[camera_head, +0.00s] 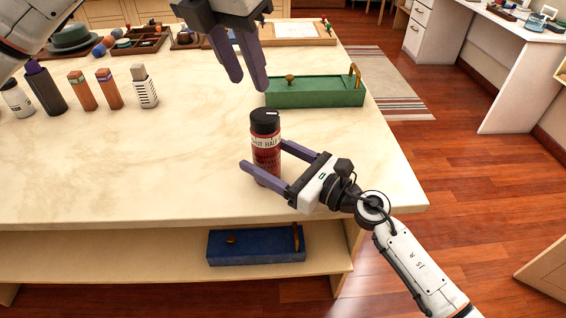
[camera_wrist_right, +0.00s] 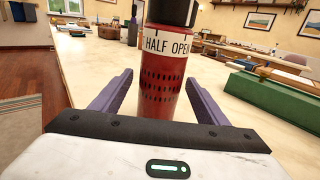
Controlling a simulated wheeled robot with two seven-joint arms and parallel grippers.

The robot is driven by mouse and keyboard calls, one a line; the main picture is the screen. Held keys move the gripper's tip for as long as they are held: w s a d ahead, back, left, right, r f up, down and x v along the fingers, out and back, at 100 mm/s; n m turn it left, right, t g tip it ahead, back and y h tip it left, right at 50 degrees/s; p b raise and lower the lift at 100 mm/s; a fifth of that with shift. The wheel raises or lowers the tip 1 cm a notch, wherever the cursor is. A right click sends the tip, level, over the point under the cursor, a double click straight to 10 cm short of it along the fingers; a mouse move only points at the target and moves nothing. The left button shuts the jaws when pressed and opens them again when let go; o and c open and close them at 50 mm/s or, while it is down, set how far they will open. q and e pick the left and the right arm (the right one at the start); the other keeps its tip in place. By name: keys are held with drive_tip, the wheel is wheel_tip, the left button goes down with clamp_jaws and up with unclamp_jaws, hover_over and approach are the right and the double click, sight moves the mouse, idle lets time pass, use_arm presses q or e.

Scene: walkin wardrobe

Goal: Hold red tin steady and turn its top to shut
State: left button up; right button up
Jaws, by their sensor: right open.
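The red tin (camera_head: 266,160) stands upright on the pale counter (camera_head: 180,165) near its front right. It has a black top (camera_head: 265,122) and a white label band; in the right wrist view the tin (camera_wrist_right: 163,85) shows the words "HALF OPEN" and rows of dark holes. My right gripper (camera_head: 262,155) is open, with its purple fingers on either side of the tin's body; in the right wrist view gaps show between fingers and tin. My left gripper (camera_head: 250,88) is above and behind the tin, its fingers pointing down, apart and empty.
A green box (camera_head: 315,92) with a wooden knob and handle lies behind the tin. Several bottles and blocks, including a dark bottle (camera_head: 45,88), stand at the left. A blue box (camera_head: 255,246) sits on the shelf below. The counter around the tin is clear.

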drive_tip(key=shift+w+a, duration=0.25)
drive_tip(key=c, duration=1.3)
